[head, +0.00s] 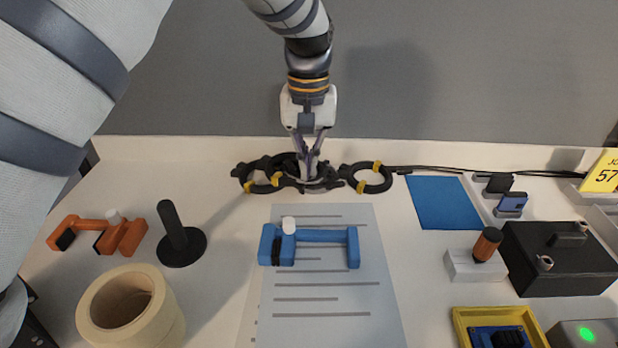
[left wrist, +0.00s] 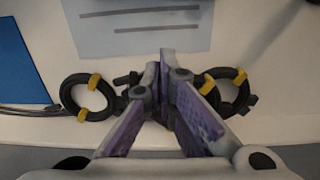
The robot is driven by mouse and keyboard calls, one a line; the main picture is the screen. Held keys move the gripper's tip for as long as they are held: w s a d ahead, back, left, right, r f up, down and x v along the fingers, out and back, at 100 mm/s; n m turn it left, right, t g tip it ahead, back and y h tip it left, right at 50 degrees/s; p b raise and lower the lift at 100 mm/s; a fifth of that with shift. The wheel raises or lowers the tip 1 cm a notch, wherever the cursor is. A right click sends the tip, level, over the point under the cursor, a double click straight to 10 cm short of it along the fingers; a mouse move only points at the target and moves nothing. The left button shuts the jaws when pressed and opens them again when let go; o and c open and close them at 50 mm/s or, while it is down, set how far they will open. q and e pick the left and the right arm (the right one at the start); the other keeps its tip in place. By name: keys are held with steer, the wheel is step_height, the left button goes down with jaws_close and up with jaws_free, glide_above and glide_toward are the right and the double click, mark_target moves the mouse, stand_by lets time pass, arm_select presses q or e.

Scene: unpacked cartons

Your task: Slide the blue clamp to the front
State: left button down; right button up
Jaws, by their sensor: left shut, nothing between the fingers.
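The blue clamp (head: 325,236) lies on a printed paper sheet (head: 330,299) in the middle of the table in the head view. It has a white knob and a black part near its left end. My left gripper (head: 309,180) is behind the clamp, at the back of the table, pointing down with its fingers together and empty. In the left wrist view its fingertips (left wrist: 166,60) meet near the far edge of the sheet (left wrist: 140,22), and the clamp is out of that view. My right gripper is in neither view.
Black cable coils with yellow ties (head: 372,178) lie around my left gripper. A tape roll (head: 160,310), black stand (head: 181,249) and orange clamp (head: 120,236) are left. A blue mat (head: 443,203), black box (head: 545,270) and yellow tray (head: 459,323) are right.

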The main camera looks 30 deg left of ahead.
mark_target(308, 225)
arm_select(q)
steer(key=f, duration=0.9)
steer(key=shift+s+d+f, duration=0.1)
steer(key=shift+s+f, duration=0.15)
steer(key=shift+s+d+r+p, duration=0.25)
steer(key=shift+s+d+r, duration=0.05)
steer(key=shift+s, duration=0.35)
steer(key=shift+s+d+r+p, duration=0.2)
steer(key=shift+s+d+r, duration=0.1)
steer(key=shift+s, duration=0.3)
steer(key=shift+s+d, duration=0.15)
steer(key=shift+s, duration=0.15)
steer(key=shift+s+d+f, duration=0.1)
steer(key=shift+s+f, duration=0.1)
steer(key=shift+f, duration=0.1)
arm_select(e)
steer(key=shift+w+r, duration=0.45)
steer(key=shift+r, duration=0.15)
